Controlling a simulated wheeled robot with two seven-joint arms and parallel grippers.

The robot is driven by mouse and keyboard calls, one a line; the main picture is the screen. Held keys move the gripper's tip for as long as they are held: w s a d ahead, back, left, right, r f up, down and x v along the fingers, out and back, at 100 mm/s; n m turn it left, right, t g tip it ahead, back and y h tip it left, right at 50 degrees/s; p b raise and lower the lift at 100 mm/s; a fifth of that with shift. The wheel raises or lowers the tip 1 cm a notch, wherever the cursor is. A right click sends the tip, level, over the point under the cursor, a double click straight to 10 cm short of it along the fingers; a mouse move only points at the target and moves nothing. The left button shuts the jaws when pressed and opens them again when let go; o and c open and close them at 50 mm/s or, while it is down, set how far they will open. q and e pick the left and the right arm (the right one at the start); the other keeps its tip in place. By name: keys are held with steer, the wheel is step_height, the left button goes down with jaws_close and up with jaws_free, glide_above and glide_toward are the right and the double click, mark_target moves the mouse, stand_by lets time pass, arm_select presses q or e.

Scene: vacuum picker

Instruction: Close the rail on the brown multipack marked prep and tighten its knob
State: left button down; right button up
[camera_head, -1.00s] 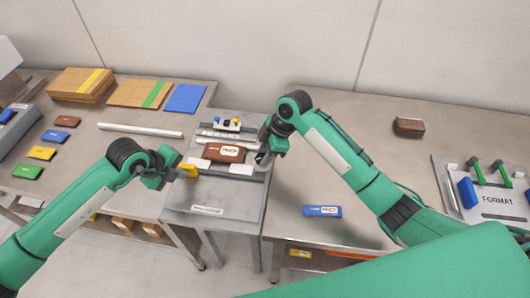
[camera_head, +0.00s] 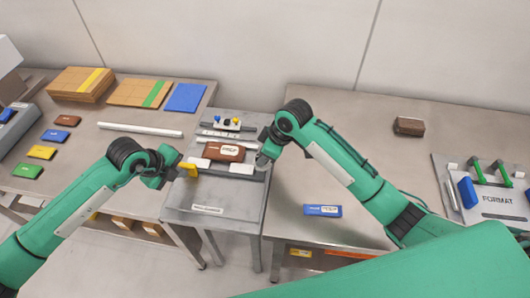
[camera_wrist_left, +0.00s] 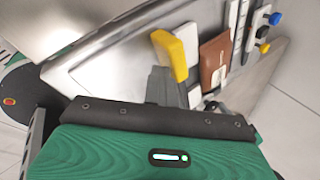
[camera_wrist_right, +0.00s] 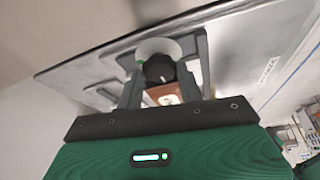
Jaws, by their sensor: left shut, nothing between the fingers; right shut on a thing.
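The brown multipack marked PREP (camera_head: 223,153) lies flat on the grey middle station, with pale pads in front of it; it also shows in the left wrist view (camera_wrist_left: 214,60). A pale rail (camera_head: 222,140) runs behind it. My left gripper (camera_head: 172,171) is shut and empty beside a yellow lever (camera_head: 188,170) at the station's left front; the lever stands just past the fingertips in the left wrist view (camera_wrist_left: 170,54). My right gripper (camera_head: 263,162) is at the station's right edge, shut on a dark knob (camera_wrist_right: 159,69). The fingers partly hide the knob.
A blue pack (camera_head: 322,211) lies on the right table, and a dark brown block (camera_head: 409,126) farther back. A FORMAT board (camera_head: 497,199) stands far right. Cardboard stacks (camera_head: 80,83) and coloured packs are on the left table.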

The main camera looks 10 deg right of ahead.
steer(key=m, duration=0.2)
steer(key=m+t+h, duration=0.1)
steer(key=m, duration=0.1)
steer(key=shift+s+a+m, duration=0.15)
steer(key=shift+a+m, duration=0.05)
steer(key=shift+m, duration=0.1)
steer(key=m+h, duration=0.1)
steer(key=m, duration=0.1)
steer(key=m+t, duration=0.1)
steer(key=m, duration=0.1)
steer(key=shift+s+a+m+h, duration=0.1)
steer(key=shift+a+m+h, duration=0.1)
steer(key=shift+m+h, duration=0.15)
steer(key=m+h, duration=0.1)
steer(key=m, duration=0.1)
steer(key=m+h, duration=0.1)
steer(key=m, duration=0.2)
steer(key=shift+a, duration=0.2)
steer(key=shift+a+m+g+h, duration=0.15)
steer(key=shift+m+h, duration=0.25)
steer(key=shift+m, duration=0.65)
steer(key=shift+d+m+g+h, duration=0.1)
steer(key=shift+m+g+h, duration=0.2)
steer(key=shift+m, duration=0.7)
steer(key=o, duration=1)
